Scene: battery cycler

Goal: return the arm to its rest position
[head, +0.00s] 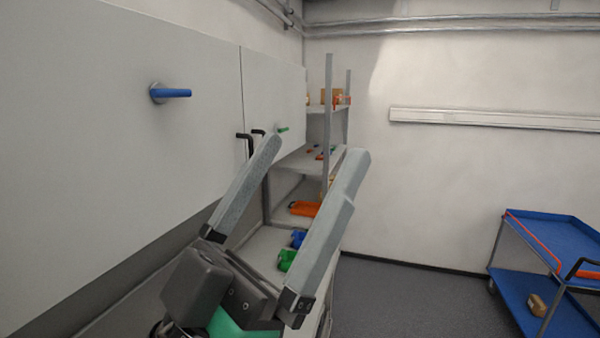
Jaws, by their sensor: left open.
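My left gripper (308,164) shows large in the lower middle of the head view. Its two long grey fingers are spread wide apart and point up, with nothing between them. It is in front of the shelf unit and the counter, and hides parts of both. My right gripper is not in view.
Grey cabinet doors (110,130) with a blue handle (170,93) fill the left. A shelf unit (329,120) with several small items stands behind my gripper. A blue cart (560,240) holding a small brown box (537,305) stands at the right. The floor (410,300) between is clear.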

